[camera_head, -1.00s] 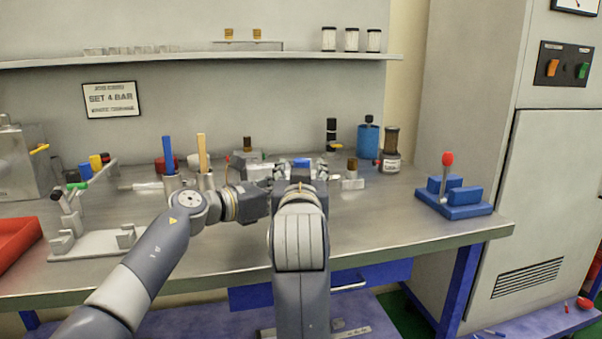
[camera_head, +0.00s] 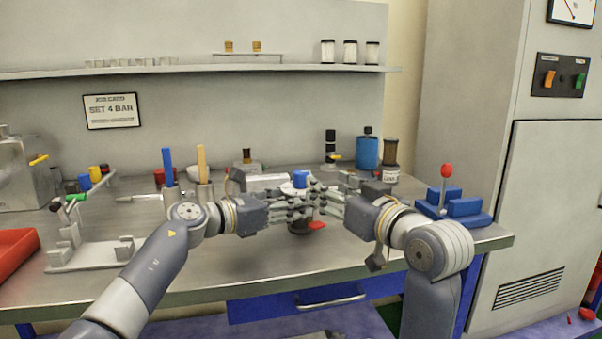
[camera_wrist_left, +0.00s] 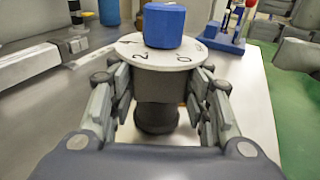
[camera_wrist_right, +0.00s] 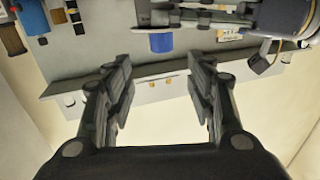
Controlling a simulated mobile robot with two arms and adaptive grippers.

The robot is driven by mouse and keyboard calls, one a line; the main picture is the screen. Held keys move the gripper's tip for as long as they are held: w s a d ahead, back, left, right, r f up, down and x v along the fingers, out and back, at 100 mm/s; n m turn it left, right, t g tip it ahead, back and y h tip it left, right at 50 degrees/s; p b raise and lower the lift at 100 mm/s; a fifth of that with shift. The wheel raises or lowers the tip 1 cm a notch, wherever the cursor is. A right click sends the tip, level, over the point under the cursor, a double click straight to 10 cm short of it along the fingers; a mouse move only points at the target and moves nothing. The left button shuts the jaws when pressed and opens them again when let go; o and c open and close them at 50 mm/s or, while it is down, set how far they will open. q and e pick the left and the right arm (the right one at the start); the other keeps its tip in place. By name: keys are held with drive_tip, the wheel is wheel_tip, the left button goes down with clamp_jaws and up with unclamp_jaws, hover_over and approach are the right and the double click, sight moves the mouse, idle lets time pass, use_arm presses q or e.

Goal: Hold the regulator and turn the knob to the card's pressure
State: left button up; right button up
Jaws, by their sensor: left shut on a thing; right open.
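The card (camera_head: 111,111) on the back wall reads SET 4 BAR. My left gripper (camera_head: 290,208) is shut on the regulator's dark body, which shows in the left wrist view (camera_wrist_left: 158,85), and holds it upright. A white dial (camera_wrist_left: 160,52) with figures including 2 and 0 tops the body. The blue knob (camera_head: 299,179) stands above the dial; the pointer setting is unreadable. My right gripper (camera_head: 332,200) is open beside the regulator, its fingers toward it. In the right wrist view the knob (camera_wrist_right: 161,42) appears beyond the open, empty fingertips (camera_wrist_right: 160,80).
A blue bottle (camera_head: 367,150) and a brown-topped jar (camera_head: 391,160) stand behind my right gripper. A blue fixture with a red-tipped lever (camera_head: 446,172) is at the right. A grey stand (camera_head: 95,252) and red tray (camera_head: 14,262) are left. The front bench strip is clear.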

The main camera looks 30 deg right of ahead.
sight(305, 175)
drive_tip(key=shift+n, duration=0.3)
drive_tip(key=w, duration=1.1)
drive_tip(key=shift+w+a, duration=0.3)
drive_tip(key=c, duration=1.1)
